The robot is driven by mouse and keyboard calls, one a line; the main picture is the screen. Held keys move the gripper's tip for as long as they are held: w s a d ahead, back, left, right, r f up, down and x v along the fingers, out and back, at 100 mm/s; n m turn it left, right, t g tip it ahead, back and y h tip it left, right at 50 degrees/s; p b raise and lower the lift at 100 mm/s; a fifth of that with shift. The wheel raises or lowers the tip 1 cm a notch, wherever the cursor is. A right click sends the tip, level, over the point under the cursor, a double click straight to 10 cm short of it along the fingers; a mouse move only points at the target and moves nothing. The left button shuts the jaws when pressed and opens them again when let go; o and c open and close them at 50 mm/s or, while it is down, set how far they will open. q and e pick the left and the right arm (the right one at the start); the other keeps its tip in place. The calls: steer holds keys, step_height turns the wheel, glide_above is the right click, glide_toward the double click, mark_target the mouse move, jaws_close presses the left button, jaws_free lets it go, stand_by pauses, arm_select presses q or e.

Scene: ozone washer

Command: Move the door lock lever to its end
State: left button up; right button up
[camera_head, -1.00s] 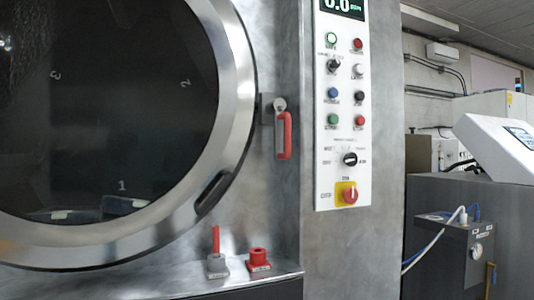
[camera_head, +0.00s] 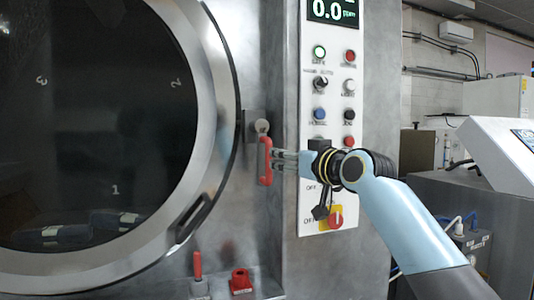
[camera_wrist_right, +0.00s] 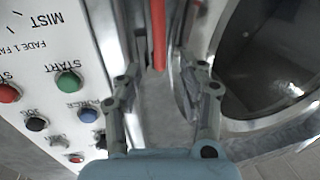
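In the right wrist view the red lever (camera_wrist_right: 158,35) runs between the two spread fingers (camera_wrist_right: 163,62), with gaps showing on both sides. The right gripper is open; contact with the lever cannot be made out. My left gripper is not in view.
The control panel (camera_head: 330,75) with buttons and knobs lies behind my right arm. The round door (camera_head: 215,100) is shut on the left. A red upright lever (camera_head: 198,265) and a red knob (camera_head: 240,280) stand on the ledge below.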

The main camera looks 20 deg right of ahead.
glide_above(268, 177)
steer(key=shift+w+d, duration=0.25)
steer(key=shift+w, duration=0.2)
steer(key=shift+c, duration=0.4)
jaws_close()
steer(key=shift+w+f, duration=0.15)
steer(key=shift+f, duration=0.1)
